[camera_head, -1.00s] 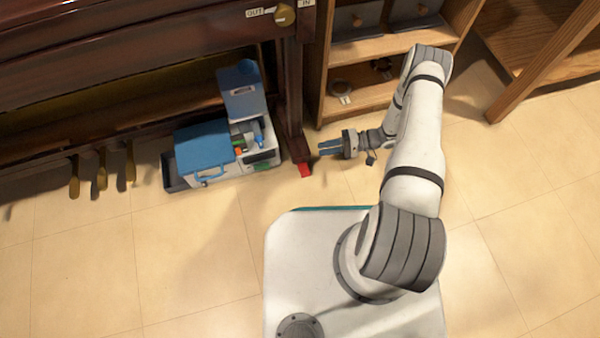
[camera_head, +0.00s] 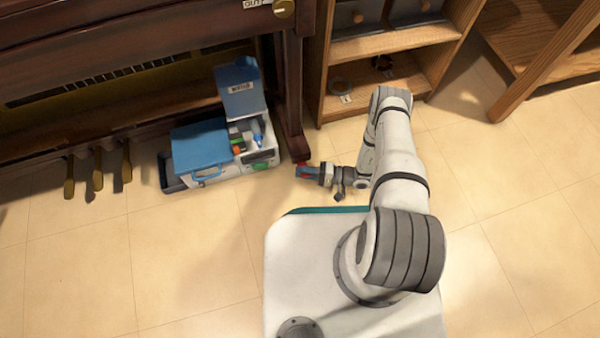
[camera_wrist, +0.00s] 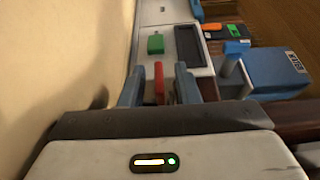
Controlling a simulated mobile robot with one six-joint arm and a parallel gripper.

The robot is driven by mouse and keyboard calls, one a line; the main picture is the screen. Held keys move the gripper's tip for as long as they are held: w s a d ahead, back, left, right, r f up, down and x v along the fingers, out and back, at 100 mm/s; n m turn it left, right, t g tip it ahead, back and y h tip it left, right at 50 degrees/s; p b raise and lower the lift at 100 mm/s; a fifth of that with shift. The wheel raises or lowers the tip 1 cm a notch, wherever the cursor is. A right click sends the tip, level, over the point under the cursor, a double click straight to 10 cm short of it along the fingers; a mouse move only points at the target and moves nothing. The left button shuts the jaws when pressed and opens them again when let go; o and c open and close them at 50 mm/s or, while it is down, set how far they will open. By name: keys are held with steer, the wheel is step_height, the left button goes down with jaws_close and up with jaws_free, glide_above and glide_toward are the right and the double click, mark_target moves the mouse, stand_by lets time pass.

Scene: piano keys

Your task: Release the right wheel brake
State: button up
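The red wheel brake lever (camera_head: 302,164) is at the foot of the piano's right leg (camera_head: 292,125), low near the floor. My gripper (camera_head: 303,172) is down at the lever, with its blue fingers pointing left. In the wrist view the red lever (camera_wrist: 158,82) stands between the two blue fingers of my gripper (camera_wrist: 158,88). The fingers are open, with a gap on each side of the lever; the right gap looks smaller. Most of the lever is hidden by the fingers in the head view.
A grey and blue toolbox (camera_head: 205,150) stands just left of the piano leg. Brass pedals (camera_head: 98,170) hang farther left. A wooden shelf unit (camera_head: 375,105) stands behind my arm. The tiled floor (camera_head: 130,260) at the front left is clear.

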steer(key=shift+a, duration=0.65)
steer(key=shift+c, duration=0.6)
jaws_close()
